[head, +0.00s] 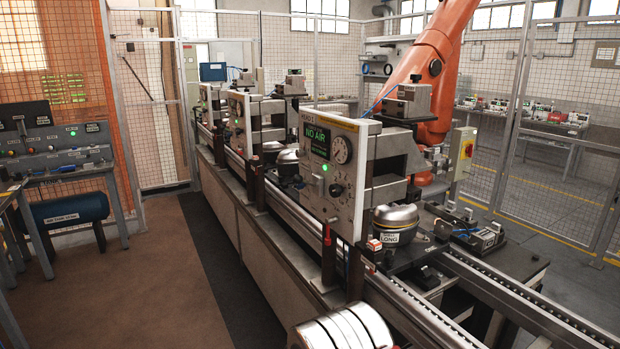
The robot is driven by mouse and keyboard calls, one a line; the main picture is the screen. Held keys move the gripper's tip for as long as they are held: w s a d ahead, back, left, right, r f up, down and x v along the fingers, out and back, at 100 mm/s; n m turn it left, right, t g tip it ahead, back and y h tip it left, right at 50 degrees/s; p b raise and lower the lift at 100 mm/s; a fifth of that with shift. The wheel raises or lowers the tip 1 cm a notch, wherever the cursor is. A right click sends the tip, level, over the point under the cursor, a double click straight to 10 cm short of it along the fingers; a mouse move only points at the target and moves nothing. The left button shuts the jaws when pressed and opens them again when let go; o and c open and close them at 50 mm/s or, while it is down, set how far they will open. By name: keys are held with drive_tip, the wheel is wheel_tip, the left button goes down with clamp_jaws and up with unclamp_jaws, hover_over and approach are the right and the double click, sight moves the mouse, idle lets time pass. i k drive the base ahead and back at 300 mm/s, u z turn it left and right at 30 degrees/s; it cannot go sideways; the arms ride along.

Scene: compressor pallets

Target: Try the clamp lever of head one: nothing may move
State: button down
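The nearest station panel (335,195) is marked HEAD 1, upright on the line at picture centre. Its green screen (317,141) reads NO AIR, beside a round gauge (341,150); a green lamp (324,167) glows below. A small red-topped lever (327,236) stands upright at the panel's lower left edge; I cannot tell whether it is the clamp lever. A domed metal shell (396,217) labelled LONG sits under the head's grey clamp block (390,160). I cannot make out whether the block touches it. No fingertips of my gripper show.
Similar heads stand farther back along the line. Rails (500,290) run toward the lower right. A large orange arm (430,70) stands behind head one. A console (55,140) and blue tank (75,210) are at left. The brown floor (150,275) left of the line is clear. Mesh fencing encloses the area.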

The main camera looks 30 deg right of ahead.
sight(298, 180)
drive_tip(key=u, duration=0.25)
drive_tip(key=i, duration=1.25)
drive_tip(key=z, duration=0.25)
